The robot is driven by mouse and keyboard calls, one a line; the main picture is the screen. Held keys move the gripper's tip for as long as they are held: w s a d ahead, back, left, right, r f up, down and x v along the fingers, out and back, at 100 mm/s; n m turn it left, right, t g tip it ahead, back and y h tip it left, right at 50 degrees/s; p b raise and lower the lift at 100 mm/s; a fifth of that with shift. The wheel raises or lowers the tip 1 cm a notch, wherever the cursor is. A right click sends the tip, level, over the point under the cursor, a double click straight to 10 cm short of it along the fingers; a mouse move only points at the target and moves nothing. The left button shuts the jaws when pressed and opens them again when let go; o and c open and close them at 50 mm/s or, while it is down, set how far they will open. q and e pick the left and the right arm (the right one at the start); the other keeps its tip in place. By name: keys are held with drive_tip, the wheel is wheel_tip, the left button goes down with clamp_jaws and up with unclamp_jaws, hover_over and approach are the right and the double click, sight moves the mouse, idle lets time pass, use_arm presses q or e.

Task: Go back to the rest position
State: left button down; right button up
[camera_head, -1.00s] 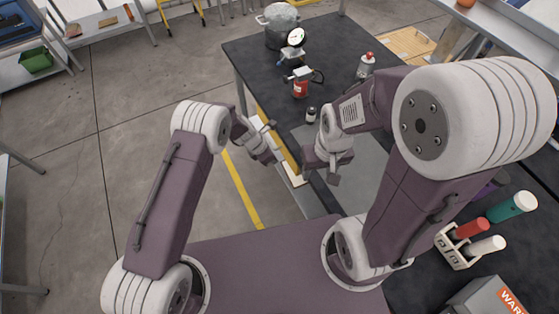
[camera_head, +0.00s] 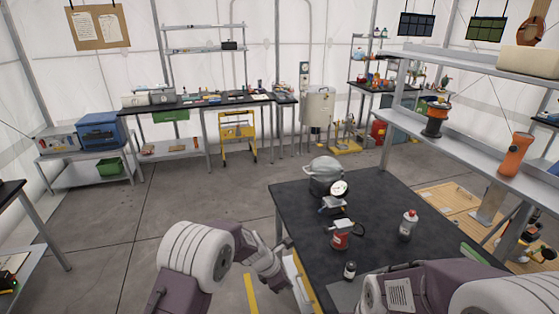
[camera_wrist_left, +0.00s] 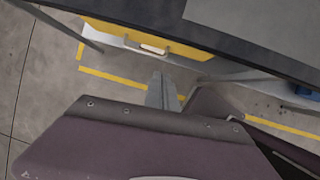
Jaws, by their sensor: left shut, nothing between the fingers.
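My left gripper (camera_head: 284,268) is just off the left edge of the dark table, near the bottom of the head view. In the left wrist view its fingers (camera_wrist_left: 162,92) are together with nothing between them, in front of the table's yellow drawer (camera_wrist_left: 150,40). My right arm shows at the bottom right of the head view, over the near part of the table. My right gripper is below the picture.
A grey shelf rack (camera_head: 460,150) stands right. Open floor (camera_head: 190,195) lies left.

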use_arm(q)
drive_tip(key=s+a+r+m+t+y, duration=0.15)
drive_tip(key=s+a+r+m, duration=0.4)
drive_tip(key=a+r, duration=0.7)
drive_tip(key=s+a+f+m+g+y, duration=0.1)
drive_tip(key=s+a+m, duration=0.3)
drive_tip(key=s+m, duration=0.4)
drive_tip(key=s+a+f+m+g+y, duration=0.2)
drive_tip(key=s+a+f+m, duration=0.2)
drive_tip(key=s+m, duration=0.4)
drive_tip(key=shift+s+a, duration=0.15)
drive_tip(key=shift+a, duration=0.05)
